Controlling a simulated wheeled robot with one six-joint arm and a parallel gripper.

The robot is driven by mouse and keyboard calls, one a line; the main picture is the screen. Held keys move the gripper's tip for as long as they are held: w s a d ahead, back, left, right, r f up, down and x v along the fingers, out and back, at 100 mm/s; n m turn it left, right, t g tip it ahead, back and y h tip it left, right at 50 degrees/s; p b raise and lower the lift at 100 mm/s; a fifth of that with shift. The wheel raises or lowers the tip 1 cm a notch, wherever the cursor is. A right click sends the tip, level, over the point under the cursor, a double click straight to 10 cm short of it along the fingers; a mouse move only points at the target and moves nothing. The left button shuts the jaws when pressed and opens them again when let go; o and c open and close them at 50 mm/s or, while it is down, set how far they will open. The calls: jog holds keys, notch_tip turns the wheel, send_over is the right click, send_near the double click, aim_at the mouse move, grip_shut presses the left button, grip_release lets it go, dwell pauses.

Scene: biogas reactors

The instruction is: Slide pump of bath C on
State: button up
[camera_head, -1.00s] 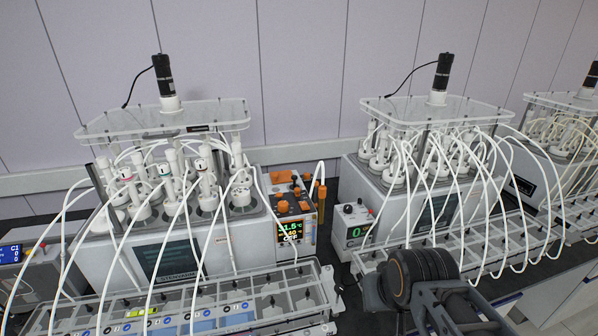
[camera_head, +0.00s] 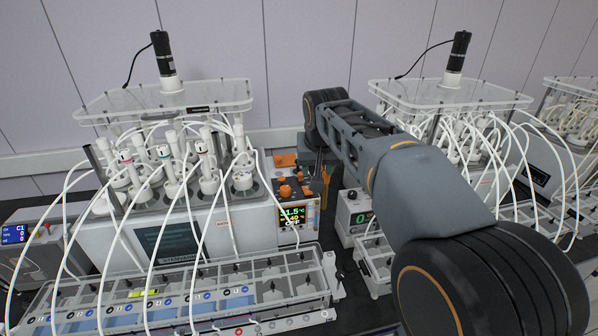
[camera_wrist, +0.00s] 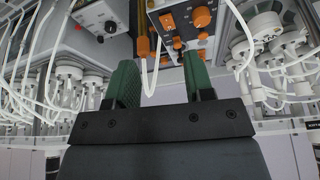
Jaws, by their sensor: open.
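The unit with orange knobs (camera_head: 294,205) stands at the right end of the left bath (camera_head: 215,236); its lit screen reads about 31.5. In the wrist view its orange knobs (camera_wrist: 201,17) show at the top, beside an upright orange-brown piece (camera_wrist: 143,46). I cannot tell which part is the pump's slide. A display (camera_head: 14,234) at the far left reads C1. My gripper (camera_wrist: 158,72) is open and empty, its green fingers apart, pointing towards the orange-knobbed unit. In the head view my arm reaches to the unit's back right, and the gripper is mostly hidden.
A grey control box (camera_head: 354,212) with a green number stands right of the unit, partly behind my arm. White tubes (camera_head: 190,215) arch over a clear bottle rack (camera_head: 275,290) in front. A second bath rig (camera_head: 447,100) stands to the right.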

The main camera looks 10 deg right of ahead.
jog(key=m, duration=0.1)
send_near(301, 176)
jog(key=shift+h, duration=0.3)
jog(key=p+x, duration=0.1)
jog(key=x, duration=0.3)
jog(key=w+x, duration=0.1)
jog(key=x, duration=0.3)
jog(key=shift+a+p, duration=0.2)
jog(key=shift+p, duration=0.15)
jog(key=shift+r, duration=0.1)
grip_shut()
